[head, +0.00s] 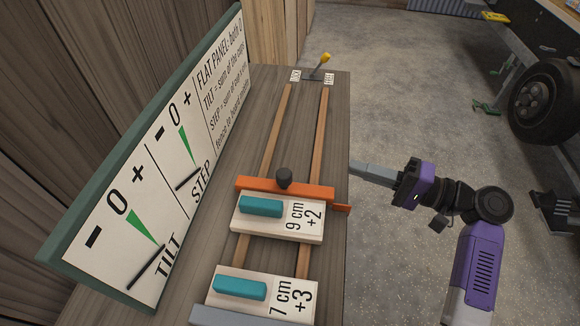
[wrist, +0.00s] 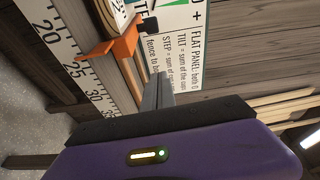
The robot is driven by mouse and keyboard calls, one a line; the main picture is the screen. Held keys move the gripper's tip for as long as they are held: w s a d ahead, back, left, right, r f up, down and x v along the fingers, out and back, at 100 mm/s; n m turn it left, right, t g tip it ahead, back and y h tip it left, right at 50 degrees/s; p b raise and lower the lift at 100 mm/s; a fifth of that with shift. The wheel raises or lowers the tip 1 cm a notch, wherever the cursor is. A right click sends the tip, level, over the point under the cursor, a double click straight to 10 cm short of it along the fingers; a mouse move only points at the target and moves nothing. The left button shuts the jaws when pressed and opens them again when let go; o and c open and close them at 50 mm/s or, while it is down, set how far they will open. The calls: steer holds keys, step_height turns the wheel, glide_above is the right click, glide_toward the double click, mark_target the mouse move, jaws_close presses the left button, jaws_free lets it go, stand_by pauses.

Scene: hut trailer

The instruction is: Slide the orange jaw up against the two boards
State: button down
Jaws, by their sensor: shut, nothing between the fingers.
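The orange jaw (head: 262,184) lies across two wooden rails on the bench, with a black knob (head: 284,176) on it and a small orange tab at its right end. The board marked 9 cm +2 (head: 272,229) sits right against or very near its lower side. The board marked 7 cm +3 (head: 262,274) lies lower, with a gap between the boards. My gripper (head: 356,169) is shut and empty, its grey fingers at the bench's right edge, apart from the jaw. The wrist view shows the fingers (wrist: 157,92) beside the orange jaw (wrist: 120,48).
A grey fence (head: 230,316) borders the lower board. A sign panel (head: 160,150) with TILT and STEP dials stands along the left. A yellow-tipped lever (head: 325,58) stands at the far end. A ruler (wrist: 62,50) runs along the bench side. The upper rails are clear.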

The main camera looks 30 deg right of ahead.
mark_target(290, 181)
steer(key=x, duration=0.5)
steer(key=p+x, duration=0.1)
steer(key=x, duration=0.4)
steer(key=shift+s+a+p, duration=0.15)
steer(key=shift+a+p, duration=0.15)
steer(key=shift+a, duration=0.05)
steer(key=shift+s+a+p, duration=0.2)
steer(key=shift+s+a, duration=0.1)
steer(key=shift+a, duration=0.2)
steer(key=shift+s+a+p, duration=0.15)
steer(key=shift+s+a, duration=0.2)
steer(key=shift+a, duration=0.2)
steer(key=shift+s+a+f, duration=0.15)
steer(key=shift+s+a, duration=0.15)
steer(key=shift+a, duration=0.35)
steer(key=shift+s+a+p, duration=0.25)
steer(key=shift+s+a, duration=0.35)
steer(key=shift+s, duration=0.2)
steer(key=shift+s+a+p, duration=0.2)
steer(key=shift+s+a, duration=0.4)
steer(key=shift+s, duration=0.25)
steer(key=shift+w+d, duration=0.1)
steer(key=shift+w, duration=0.05)
